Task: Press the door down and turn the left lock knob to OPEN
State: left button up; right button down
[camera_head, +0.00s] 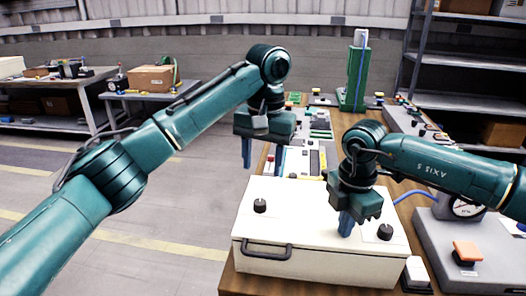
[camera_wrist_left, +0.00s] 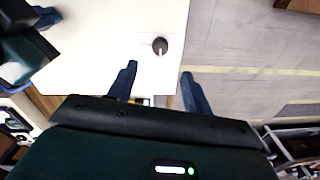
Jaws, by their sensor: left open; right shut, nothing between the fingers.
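A cream box with a flat door (camera_head: 300,212) on top stands on the wooden bench, with a dark handle (camera_head: 266,250) on its front. The left lock knob (camera_head: 260,205) is black and sits near the door's left side; the left wrist view also shows it (camera_wrist_left: 160,46), with a pale mark, beyond my fingertips. A second black knob (camera_head: 385,232) is near the right side. My left gripper (camera_head: 262,163) is open and empty, above and behind the box. My right gripper (camera_head: 346,228) is shut and empty, its fingertips at the door surface near the right knob; contact is hard to tell.
A green column (camera_head: 354,75) rises farther back. Open floor lies to the left.

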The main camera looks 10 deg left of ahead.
jog(key=shift+s+f, duration=0.15)
jog(key=shift+f, duration=0.15)
pick_arm(q)
notch_tip(320, 180, up, 2)
jog(key=shift+r, duration=0.1)
pick_arm(e)
jog(key=shift+r+p, duration=1.9)
jog(key=shift+r, duration=1.85)
pick_arm(q)
notch_tip(320, 180, up, 4)
jog(key=shift+f, duration=0.2)
jog(key=shift+f, duration=0.1)
